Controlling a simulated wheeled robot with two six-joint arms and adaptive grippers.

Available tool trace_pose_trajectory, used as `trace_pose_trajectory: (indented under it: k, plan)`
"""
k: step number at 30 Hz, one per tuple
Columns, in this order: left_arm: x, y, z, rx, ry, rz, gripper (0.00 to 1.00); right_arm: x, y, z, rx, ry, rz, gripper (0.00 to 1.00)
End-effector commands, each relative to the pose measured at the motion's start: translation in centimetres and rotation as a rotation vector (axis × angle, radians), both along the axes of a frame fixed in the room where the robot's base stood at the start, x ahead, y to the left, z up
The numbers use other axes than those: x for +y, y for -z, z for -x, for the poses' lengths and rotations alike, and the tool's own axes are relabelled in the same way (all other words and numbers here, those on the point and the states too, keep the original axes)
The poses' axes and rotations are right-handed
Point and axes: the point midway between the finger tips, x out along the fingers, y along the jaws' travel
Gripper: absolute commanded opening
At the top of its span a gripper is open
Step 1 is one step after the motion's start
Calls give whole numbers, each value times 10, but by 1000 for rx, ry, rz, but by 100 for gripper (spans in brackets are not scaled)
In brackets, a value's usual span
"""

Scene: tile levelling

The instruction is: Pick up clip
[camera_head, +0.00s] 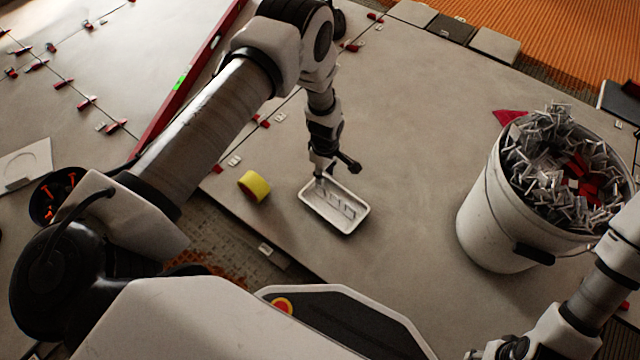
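A small white tray (352,228) lies on the large grey tile, with several small pale clips (340,204) in a row inside it. My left gripper (334,174) hangs over the tray's far left end. Its fingers look spread, and no clip shows between them. One fingertip is close to the tray's inside; I cannot tell whether it touches anything. My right gripper (490,351) is at the bottom right edge, partly cut off, and its fingers cannot be made out.
A white bucket (490,225) full of grey clips and some red wedges stands at the right. A yellow tape roll (254,186) lies left of the tray. A red level (180,85) lies behind my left arm. Bare tile lies between tray and bucket.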

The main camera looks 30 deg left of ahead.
Motion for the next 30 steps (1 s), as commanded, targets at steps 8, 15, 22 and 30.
trace_pose_trajectory:
  k: [8, 15, 22, 30]
  plan:
    - [7, 44, 4, 1, -1, 0, 34, -1, 33, -2, -4, 6, 1, 40]
    - [9, 69, 5, -1, 1, 1, 34, -1, 52, -5, -12, 6, 3, 40]
    - [9, 67, 5, -1, 2, 1, 11, -1, 50, -5, -13, 6, 3, 40]
    - [9, 67, 5, 0, 2, 1, 0, -1, 50, -5, -12, 6, 3, 40]
